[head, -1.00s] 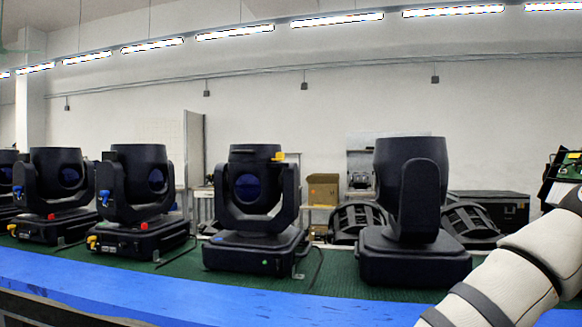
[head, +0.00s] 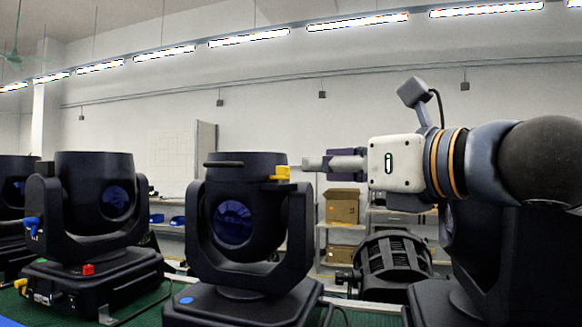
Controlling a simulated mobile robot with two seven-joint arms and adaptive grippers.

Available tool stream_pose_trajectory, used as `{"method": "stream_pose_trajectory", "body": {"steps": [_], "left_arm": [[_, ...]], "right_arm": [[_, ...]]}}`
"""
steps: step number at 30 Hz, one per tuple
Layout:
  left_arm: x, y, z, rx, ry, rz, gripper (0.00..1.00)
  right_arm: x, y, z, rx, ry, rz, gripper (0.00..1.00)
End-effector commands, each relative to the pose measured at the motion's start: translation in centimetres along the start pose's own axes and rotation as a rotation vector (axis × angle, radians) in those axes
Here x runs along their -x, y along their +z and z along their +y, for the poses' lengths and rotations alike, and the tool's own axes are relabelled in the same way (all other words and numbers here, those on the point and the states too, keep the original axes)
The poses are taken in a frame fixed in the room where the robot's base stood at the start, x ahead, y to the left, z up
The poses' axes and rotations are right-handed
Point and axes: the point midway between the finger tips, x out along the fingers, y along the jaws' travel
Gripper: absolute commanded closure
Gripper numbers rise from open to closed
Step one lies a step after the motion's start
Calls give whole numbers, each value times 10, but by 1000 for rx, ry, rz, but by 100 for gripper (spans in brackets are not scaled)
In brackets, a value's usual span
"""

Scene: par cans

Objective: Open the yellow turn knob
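A yellow turn knob (head: 280,173) sits on the upper right side of the middle black moving-head light (head: 236,215), by the top of its yoke arm. My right gripper (head: 308,163) reaches in from the right at about the knob's height. Its fingertips point left, with a small gap in the picture between them and the knob. The fingers are seen side-on, so whether they are open or shut is unclear. My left gripper is not in view.
Another black light (head: 95,205) stands to the left, with blue, red and yellow fittings (head: 20,284). A dark light (head: 460,290) stands behind my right arm. Cardboard boxes (head: 342,206) are on shelving at the back.

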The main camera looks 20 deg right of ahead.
Motion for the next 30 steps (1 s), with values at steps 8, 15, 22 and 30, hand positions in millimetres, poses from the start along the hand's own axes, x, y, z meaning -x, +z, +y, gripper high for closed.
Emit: {"method": "stream_pose_trajectory", "body": {"steps": [8,15,22,30], "left_arm": [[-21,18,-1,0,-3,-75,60],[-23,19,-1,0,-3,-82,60],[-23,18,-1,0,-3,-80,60],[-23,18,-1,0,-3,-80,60]], "right_arm": [[-74,-9,-2,-3,0,14,72],[-93,-3,0,0,1,3,72],[-93,-1,0,0,1,1,75],[-92,-1,0,0,2,2,100]]}}
